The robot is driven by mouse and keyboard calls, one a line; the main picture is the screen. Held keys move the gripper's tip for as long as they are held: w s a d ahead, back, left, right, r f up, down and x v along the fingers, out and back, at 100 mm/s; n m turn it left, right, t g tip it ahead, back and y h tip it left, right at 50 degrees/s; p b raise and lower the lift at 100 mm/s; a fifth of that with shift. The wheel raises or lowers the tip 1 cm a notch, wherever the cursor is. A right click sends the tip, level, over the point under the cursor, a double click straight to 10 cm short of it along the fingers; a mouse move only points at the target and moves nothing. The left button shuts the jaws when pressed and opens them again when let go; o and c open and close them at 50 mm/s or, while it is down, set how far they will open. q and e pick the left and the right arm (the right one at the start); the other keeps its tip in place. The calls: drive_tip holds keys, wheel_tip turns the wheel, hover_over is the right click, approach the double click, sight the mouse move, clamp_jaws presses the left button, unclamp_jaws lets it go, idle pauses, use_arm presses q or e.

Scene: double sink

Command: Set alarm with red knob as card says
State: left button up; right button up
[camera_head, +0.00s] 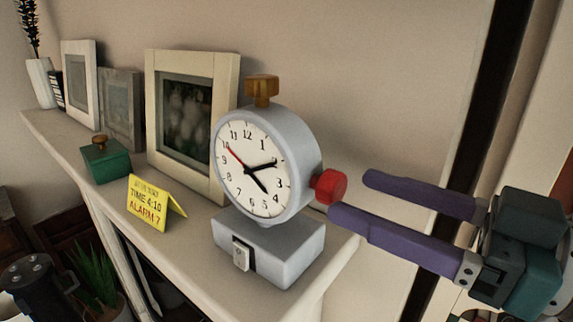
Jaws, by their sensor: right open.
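The grey alarm clock (312,148) stands on a grey block base on the shelf. Its black hands point near 4 and 2, and its thin red hand points near 10. The red knob (329,186) sticks out of the clock's right side. A brass knob (262,90) is on top. The yellow folded card (155,204) reads "TIME 4:10" and "ALARM 7"; its small top line is unclear. My right gripper (352,195) is open, its purple fingers pointing left, tips just right of the red knob. I cannot tell whether the lower fingertip touches it. No left gripper shows.
The base has a small switch (241,254) on its front. A large cream picture frame (228,85) stands behind the clock. A green box (106,161), smaller frames and a white vase (41,82) are further left on the shelf (200,235).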

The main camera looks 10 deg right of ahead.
sight(340, 188)
drive_tip(key=shift+p+x, duration=0.45)
drive_tip(key=shift+x, duration=1.1)
drive_tip(key=shift+c, duration=0.4)
clamp_jaws()
